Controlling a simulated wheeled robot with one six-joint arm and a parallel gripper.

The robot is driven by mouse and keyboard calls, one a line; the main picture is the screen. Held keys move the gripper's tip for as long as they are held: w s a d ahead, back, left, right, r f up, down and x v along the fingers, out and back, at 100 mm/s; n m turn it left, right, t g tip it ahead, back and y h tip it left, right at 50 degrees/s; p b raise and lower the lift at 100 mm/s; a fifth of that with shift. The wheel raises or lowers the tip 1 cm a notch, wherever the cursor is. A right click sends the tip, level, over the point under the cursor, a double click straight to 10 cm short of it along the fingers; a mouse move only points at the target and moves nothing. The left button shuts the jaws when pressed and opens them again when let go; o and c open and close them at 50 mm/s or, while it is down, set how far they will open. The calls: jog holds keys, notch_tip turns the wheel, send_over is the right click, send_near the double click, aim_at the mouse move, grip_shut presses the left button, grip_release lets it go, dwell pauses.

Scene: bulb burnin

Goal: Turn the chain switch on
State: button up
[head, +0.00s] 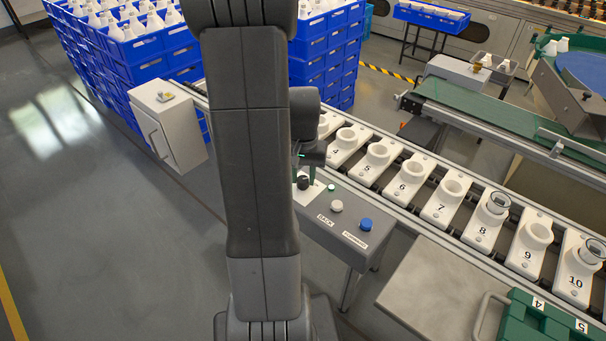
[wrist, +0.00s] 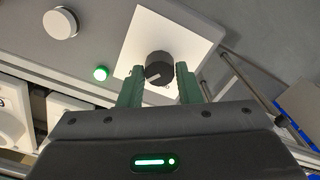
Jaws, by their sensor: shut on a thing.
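The chain switch is a black rotary knob (wrist: 158,66) on a white square plate (wrist: 150,28) on a grey control panel. It also shows in the head view (head: 303,183), partly hidden by my arm. My gripper (wrist: 160,73) has its two green fingers on either side of the knob, shut on it. In the head view my gripper (head: 306,172) comes down on the knob from above. A pale pointer mark shows on the knob. A small green lamp (wrist: 100,73) beside the plate looks lit.
The panel also has a white BACK button (head: 337,206) and a blue button (head: 366,224). Behind it runs a chain of numbered white holders (head: 408,180), some with bulbs. A white cabinet (head: 178,135) and blue crates (head: 135,60) stand at the left. A green case (head: 535,322) lies front right.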

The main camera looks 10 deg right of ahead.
aim_at(303, 178)
dwell(0.3)
jog(key=o, duration=1)
jog(key=shift+c, duration=0.2)
notch_tip(303, 178, up, 14)
jog(key=p, duration=0.1)
jog(key=shift+f, duration=0.1)
notch_tip(303, 178, down, 14)
jog(key=shift+r+b, duration=0.1)
jog(key=shift+b, duration=0.4)
